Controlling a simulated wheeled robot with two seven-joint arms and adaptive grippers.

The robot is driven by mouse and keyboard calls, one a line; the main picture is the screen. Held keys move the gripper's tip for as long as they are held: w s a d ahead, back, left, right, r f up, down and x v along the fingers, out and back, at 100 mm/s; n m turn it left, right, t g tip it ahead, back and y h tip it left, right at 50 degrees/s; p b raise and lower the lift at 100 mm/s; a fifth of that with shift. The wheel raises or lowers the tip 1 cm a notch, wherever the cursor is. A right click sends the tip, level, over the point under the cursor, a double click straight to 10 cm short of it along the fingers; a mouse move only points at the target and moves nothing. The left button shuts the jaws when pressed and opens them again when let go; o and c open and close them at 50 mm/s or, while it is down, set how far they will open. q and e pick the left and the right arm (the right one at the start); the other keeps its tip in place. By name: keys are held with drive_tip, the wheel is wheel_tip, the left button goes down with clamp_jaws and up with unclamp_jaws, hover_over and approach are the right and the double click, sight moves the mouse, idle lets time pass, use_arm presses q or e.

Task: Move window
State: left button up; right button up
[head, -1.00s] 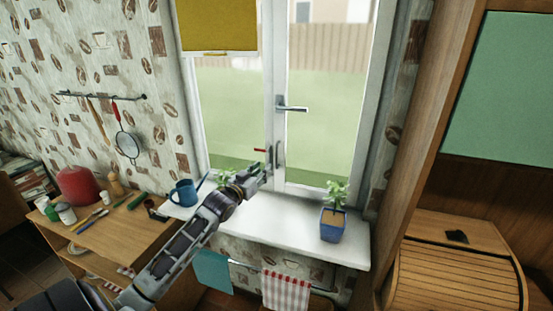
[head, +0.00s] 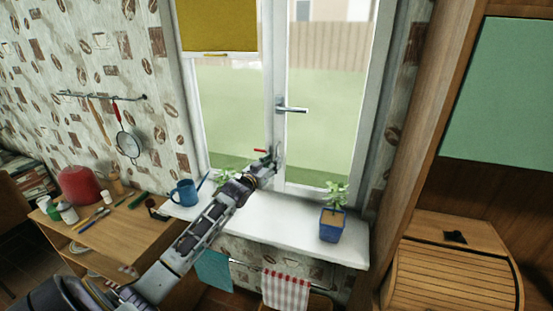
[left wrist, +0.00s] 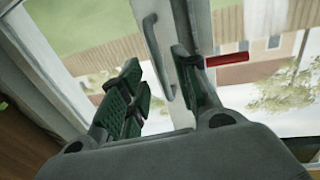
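The window (head: 322,148) has white frames and stands behind the sill. A lever handle (head: 292,107) sits on its middle post. My left gripper (head: 270,162) is at this pull handle, and in the left wrist view the gripper (left wrist: 155,85) is open, with a green-padded finger on each side. I see no contact with the handle. A red piece (left wrist: 228,59) shows beside the right finger. My right gripper is not in view.
A blue potted plant (head: 332,225) stands on the white sill (head: 275,218). A blue watering can (head: 185,192) and another plant are at the sill's left. A cluttered wooden table (head: 115,232) is at left, a wooden bread box (head: 455,285) at right.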

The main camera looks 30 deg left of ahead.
use_arm(q)
drive_tip(key=shift+w+a+p, duration=0.1)
drive_tip(key=shift+w+p, duration=0.2)
drive_tip(key=shift+w, duration=1.8)
clamp_jaws()
